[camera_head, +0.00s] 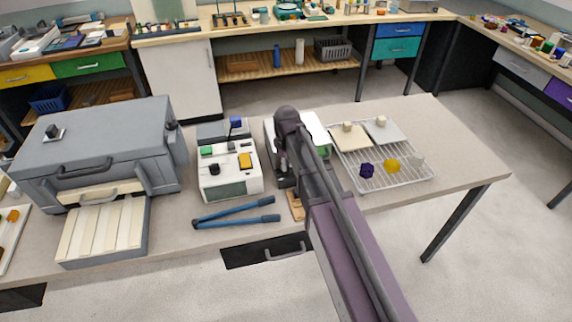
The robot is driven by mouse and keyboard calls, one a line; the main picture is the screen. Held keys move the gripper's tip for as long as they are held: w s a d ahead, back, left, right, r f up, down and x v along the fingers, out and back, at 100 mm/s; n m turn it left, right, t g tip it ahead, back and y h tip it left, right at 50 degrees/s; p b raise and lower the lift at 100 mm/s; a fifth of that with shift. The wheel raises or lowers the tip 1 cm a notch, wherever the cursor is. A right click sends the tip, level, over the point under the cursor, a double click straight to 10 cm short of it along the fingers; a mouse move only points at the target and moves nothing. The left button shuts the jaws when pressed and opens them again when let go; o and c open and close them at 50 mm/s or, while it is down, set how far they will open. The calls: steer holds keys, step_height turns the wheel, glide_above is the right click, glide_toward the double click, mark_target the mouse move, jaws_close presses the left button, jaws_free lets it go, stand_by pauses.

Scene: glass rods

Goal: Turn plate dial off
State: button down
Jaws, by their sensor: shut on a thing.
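My gripper (286,172) points down at the front left of this unit. It is shut on what appears to be the plate dial, which the gripper and wrist hide. The dial's setting cannot be seen.
Left of my gripper stands a white instrument (230,172) with coloured knobs, and a grey oven-like box (95,148). Blue-handled tongs (236,212) lie in front. A wire rack (401,177) with small items is at right. The bench's right end is clear.

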steer(key=n, duration=0.5)
steer(key=shift+n, duration=0.3)
steer(key=n, duration=0.6)
stand_by(0.4)
steer(key=c, duration=0.7)
jaws_free()
steer(key=shift+w, duration=0.1)
steer(key=shift+s+r, duration=0.15)
steer(key=shift+s, duration=0.05)
